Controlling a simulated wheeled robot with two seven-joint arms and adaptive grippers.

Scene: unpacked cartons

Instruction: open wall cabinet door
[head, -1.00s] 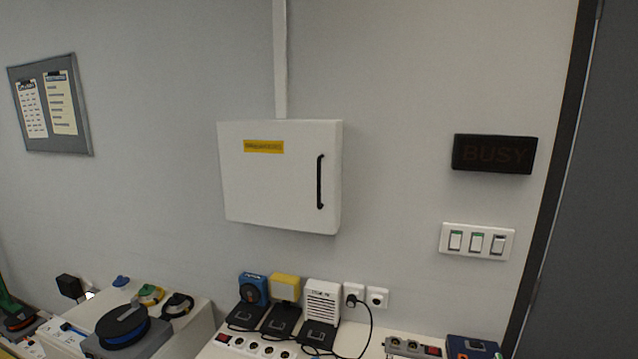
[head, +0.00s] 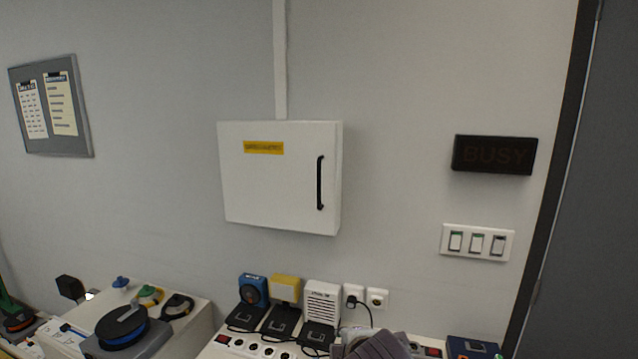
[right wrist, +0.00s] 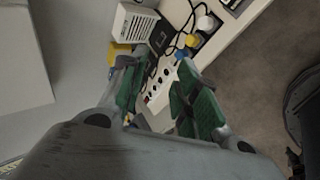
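The white wall cabinet (head: 265,190) hangs on the grey wall in the middle of the head view. Its door is shut, with a yellow label (head: 263,147) at the top and a black vertical bar handle (head: 320,182) near the right edge. My right gripper (right wrist: 157,80) shows in the right wrist view with its green-padded fingers apart and nothing between them. Part of my right arm (head: 375,346) shows at the bottom of the head view, below the cabinet and apart from it. My left gripper is out of view.
Below the cabinet stands a white bench (head: 215,348) with a power strip, chargers, a white speaker-like box (head: 321,303) and a plugged cable. A cable reel (head: 122,326) sits at the left. Light switches (head: 477,242) and a dark BUSY sign (head: 494,155) are on the right wall. The wall in front of the cabinet is clear.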

